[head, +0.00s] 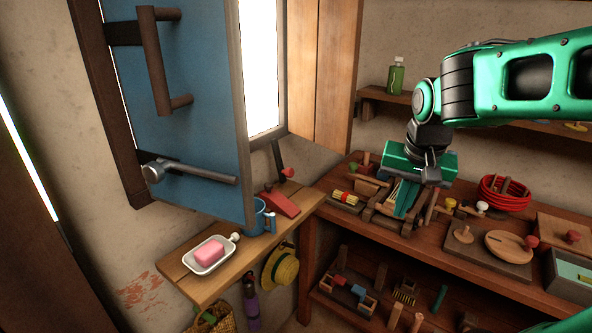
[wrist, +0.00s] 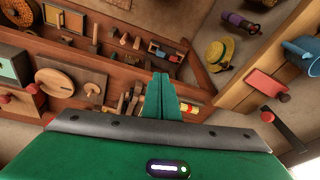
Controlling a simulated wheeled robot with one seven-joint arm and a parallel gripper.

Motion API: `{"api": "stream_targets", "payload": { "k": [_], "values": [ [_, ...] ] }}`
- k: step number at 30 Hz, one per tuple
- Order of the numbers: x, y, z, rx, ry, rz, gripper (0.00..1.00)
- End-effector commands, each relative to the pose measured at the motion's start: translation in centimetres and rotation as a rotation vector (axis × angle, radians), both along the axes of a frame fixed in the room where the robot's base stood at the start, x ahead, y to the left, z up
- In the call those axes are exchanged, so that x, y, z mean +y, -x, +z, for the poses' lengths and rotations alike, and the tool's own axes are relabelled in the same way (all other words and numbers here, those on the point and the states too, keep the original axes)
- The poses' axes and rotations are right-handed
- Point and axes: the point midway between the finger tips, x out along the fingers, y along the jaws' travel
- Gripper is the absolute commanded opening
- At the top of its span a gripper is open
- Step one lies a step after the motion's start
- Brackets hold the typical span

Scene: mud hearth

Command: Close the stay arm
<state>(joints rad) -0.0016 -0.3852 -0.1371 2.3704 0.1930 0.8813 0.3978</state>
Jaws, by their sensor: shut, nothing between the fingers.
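I cannot tell for sure which part is the stay arm. A thin dark bar with a red knob (head: 279,160) stands tilted by the window's lower right corner; it also shows in the wrist view (wrist: 284,132). A grey metal lever (head: 195,172) with a round pivot lies across the lower part of the blue shutter (head: 200,110), which is swung open. My gripper (head: 404,205) is shut and empty, pointing down over the workbench, well to the right of both. Its closed green fingers show in the wrist view (wrist: 164,92).
A wooden shelf (head: 180,264) below the shutter holds a soap dish (head: 200,267), a blue mug (head: 256,220) and a red wedge (head: 282,202). The workbench (head: 440,252) is crowded with wooden pieces and a red cord coil (head: 503,192). A green bottle (head: 396,76) stands on the wall shelf.

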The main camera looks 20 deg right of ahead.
Motion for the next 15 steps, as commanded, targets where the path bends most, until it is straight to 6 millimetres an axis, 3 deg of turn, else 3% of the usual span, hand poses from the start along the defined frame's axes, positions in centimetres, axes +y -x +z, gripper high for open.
{"api": "stream_targets", "payload": {
  "k": [1, 3, 6, 10, 15],
  "values": [
    [2.0, -3.4, 1.4, -0.059, 0.0, -0.007, 0.0],
    [4.7, -7.4, 3.2, -0.143, -0.017, -0.037, 0.0],
    [8.7, -11.7, 5.5, -0.241, -0.056, -0.072, 0.0],
    [12.4, -14.9, 7.4, -0.319, -0.108, -0.103, 0.0],
    [13.9, -16.3, 7.6, -0.347, -0.131, -0.119, 0.0]
  ]
}}
